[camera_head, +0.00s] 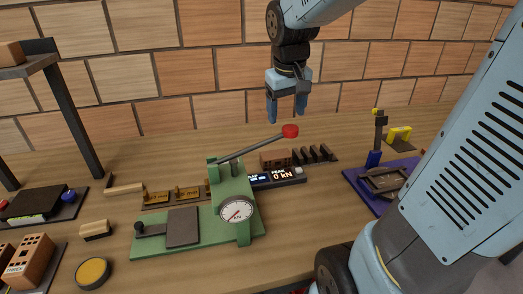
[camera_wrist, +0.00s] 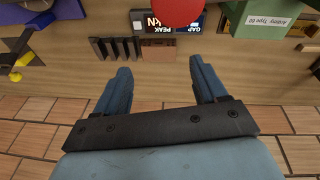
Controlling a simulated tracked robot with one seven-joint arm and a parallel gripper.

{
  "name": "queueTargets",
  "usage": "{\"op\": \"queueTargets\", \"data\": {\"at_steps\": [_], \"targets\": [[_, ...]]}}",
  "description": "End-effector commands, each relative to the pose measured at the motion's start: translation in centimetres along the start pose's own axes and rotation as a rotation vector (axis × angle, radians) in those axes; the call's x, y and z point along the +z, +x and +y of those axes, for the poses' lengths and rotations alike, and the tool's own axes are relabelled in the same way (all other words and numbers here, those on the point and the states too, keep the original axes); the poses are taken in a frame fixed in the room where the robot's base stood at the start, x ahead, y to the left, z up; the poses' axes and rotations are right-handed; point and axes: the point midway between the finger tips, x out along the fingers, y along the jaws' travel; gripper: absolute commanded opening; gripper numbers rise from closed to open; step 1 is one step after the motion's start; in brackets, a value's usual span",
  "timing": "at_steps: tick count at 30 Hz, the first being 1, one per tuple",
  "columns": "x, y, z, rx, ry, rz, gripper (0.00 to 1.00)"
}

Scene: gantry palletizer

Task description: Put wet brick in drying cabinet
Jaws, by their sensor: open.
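A reddish-brown brick (camera_head: 276,158) lies at the back of the table, just left of a row of dark upright fins (camera_head: 314,154); I cannot tell if it is the wet one. It also shows in the wrist view (camera_wrist: 158,51), ahead of my fingertips and apart from them. My gripper (camera_head: 287,115) hangs above the back of the table, fingers pointing down. It is open with nothing between the fingers, as the wrist view (camera_wrist: 160,70) also shows. No drying cabinet can be clearly made out.
A green press (camera_head: 232,190) with a red-knobbed lever (camera_head: 290,131), gauge and display (camera_head: 281,179) stands front of the brick. A dark raised shelf (camera_head: 35,66) holds a brick (camera_head: 9,53) at left. A purple-based fixture (camera_head: 385,183) is at right. Bare table lies between press and fixture.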

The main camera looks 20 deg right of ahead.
Motion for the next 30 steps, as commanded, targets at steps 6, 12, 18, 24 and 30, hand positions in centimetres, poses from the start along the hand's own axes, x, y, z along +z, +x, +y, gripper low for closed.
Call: {"op": "queueTargets", "data": {"at_steps": [6,12,18,24,30], "targets": [[-2.7,4.3,-0.7,0.091,-0.322,-0.188,0.71],[-5.1,8.1,-1.4,0.177,-0.660,-0.362,0.71],[-7.8,12.0,-2.5,0.251,-0.996,-0.527,0.71],[-10.2,15.4,-4.2,0.309,-1.271,-0.654,0.71],[-11.5,17.2,-5.4,0.342,-1.414,-0.717,0.71]]}}
